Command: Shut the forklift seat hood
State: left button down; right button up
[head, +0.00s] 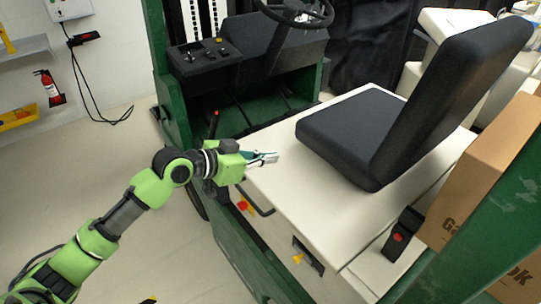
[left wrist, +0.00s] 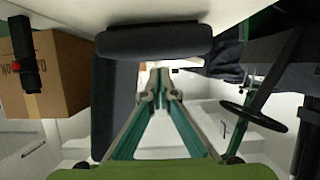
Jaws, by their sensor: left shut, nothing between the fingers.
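The forklift's cream seat hood (head: 286,187) carries the black seat (head: 352,132) with its tall backrest (head: 455,100). The hood lies about level in the head view; I cannot tell whether its edge is fully seated. A dark handle (head: 258,200) is on its front side. My left gripper (head: 276,157) is shut and empty, over the hood's edge in front of the seat. I cannot tell whether it touches the hood. In the left wrist view, the shut fingertips (left wrist: 158,74) show against the seat (left wrist: 155,41), with the picture upside down. My right gripper is not in view.
The steering wheel (head: 298,10) and control panel (head: 205,56) are ahead of the seat. A cardboard box (head: 485,165) and a green post (head: 480,220) stand at right. A fire extinguisher (head: 48,84) hangs on the left wall. The floor at left is open.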

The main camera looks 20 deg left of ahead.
pick_arm(q)
jog(key=shift+t+h, duration=0.3)
jog(key=f+b, duration=0.4)
jog(key=f, duration=0.1)
jog(key=s+a+f+b, duration=0.1)
jog(key=f+b, duration=0.3)
jog(key=f, duration=0.2)
jog(key=s+f+b, duration=0.1)
jog(key=f+b, duration=0.4)
jog(key=f, duration=0.1)
jog(key=shift+a, duration=0.15)
jog(key=shift+s+f, duration=0.2)
jog(key=shift+f, duration=0.25)
jog(key=shift+w+r+p, duration=0.1)
jog(key=shift+r+p, duration=0.2)
jog(key=shift+r, duration=0.3)
notch_tip(320, 180, up, 6)
jog(key=p, duration=0.3)
send_over(269, 202)
jog(key=s+a, duration=0.3)
jog(key=shift+f, duration=0.2)
jog(key=b+v, duration=0.2)
jog(key=v, duration=0.5)
jog(key=shift+s+r+t, duration=0.2)
jog(key=shift+s+t, duration=0.1)
